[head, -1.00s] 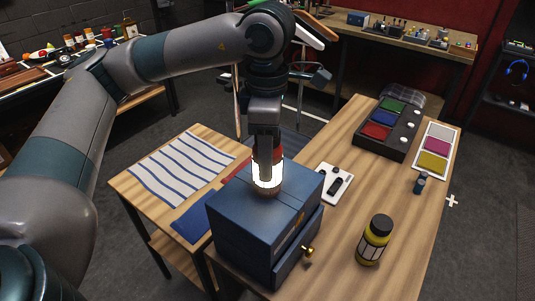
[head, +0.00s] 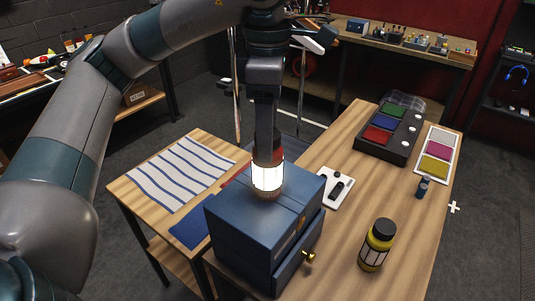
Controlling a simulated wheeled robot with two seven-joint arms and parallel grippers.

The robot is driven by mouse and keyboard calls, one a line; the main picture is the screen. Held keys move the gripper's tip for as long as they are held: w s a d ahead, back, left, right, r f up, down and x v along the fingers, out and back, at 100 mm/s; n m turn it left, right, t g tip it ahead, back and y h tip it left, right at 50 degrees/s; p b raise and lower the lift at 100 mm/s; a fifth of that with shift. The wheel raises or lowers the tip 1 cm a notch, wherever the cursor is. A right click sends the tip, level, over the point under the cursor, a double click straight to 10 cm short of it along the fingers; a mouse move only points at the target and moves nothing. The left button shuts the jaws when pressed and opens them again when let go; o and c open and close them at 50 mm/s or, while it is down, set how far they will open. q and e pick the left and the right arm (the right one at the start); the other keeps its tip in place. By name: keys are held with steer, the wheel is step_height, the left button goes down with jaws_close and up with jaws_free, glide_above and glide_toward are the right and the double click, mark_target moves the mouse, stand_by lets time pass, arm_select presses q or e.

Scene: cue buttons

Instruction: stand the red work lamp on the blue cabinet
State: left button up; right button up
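The red work lamp (head: 268,179) stands upright on top of the blue cabinet (head: 235,205), its white body glowing and its upper part red. The cabinet stands at the near left of the wooden table, its drawer with a brass knob (head: 309,256) slightly out. My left gripper (head: 265,150) points straight down at the lamp's upper part, its fingers overlapping the red section. The gap between the fingers is hard to see, but they have slid up along the lamp, which stays on the cabinet, so they look open. My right gripper is not in view.
A yellow bottle (head: 377,245) stands right of the cabinet, with a white switch plate (head: 334,187) behind.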

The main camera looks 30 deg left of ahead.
arm_select(q)
step_height(320, 180, up, 5)
steer(key=shift+f+b, duration=0.1)
steer(key=shift+b, duration=0.2)
steer(key=shift+r, duration=0.6)
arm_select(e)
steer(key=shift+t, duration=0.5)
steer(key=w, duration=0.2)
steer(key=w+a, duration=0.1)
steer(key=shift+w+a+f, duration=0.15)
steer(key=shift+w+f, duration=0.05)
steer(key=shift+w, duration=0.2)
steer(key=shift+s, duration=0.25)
